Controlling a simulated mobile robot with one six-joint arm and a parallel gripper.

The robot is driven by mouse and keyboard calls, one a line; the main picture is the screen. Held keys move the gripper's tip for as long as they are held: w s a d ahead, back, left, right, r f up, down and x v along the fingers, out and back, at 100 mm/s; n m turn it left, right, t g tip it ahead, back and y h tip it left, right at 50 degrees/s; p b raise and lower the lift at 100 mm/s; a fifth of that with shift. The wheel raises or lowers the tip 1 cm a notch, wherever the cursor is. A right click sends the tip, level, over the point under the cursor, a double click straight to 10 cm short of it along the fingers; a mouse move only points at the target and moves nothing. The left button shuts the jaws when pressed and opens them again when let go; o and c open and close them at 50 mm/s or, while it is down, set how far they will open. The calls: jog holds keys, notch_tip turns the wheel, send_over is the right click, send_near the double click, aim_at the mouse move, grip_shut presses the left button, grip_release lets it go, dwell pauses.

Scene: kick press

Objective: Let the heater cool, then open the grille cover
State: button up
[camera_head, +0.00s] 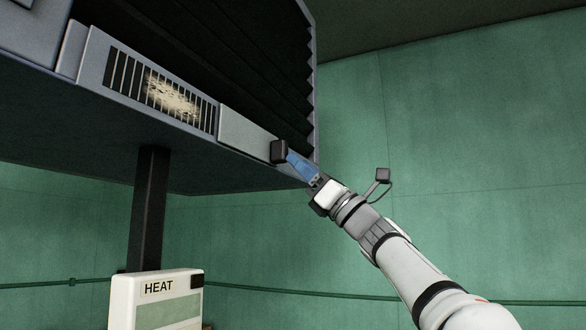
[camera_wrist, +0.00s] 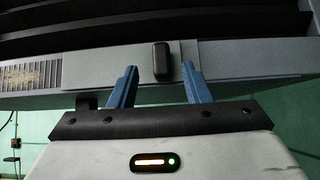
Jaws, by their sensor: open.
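The grille (camera_head: 130,80), a row of dark slots with a pale, mottled patch, sits on the front of a raised grey housing and shows at the left in the wrist view (camera_wrist: 30,76). No red glow shows on it. To its right is a plain grey panel (camera_head: 245,135) with a black knob-like handle (camera_head: 278,151), which also shows in the wrist view (camera_wrist: 161,62). My gripper (camera_wrist: 160,70) is open, its blue fingers on either side of the handle with gaps at both sides. Whether the fingertips reach past it, I cannot tell.
A white box marked HEAT (camera_head: 158,300) with a blank greenish window stands below at the left, by a black post (camera_head: 148,205). Dark pleated bellows (camera_head: 240,50) rise above the housing. The space to the right, before the green wall (camera_head: 470,150), is clear.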

jog(key=v, duration=0.2)
jog(key=shift+d+f+b, duration=0.2)
jog(key=shift+f+b, duration=0.05)
jog(key=shift+b, duration=0.15)
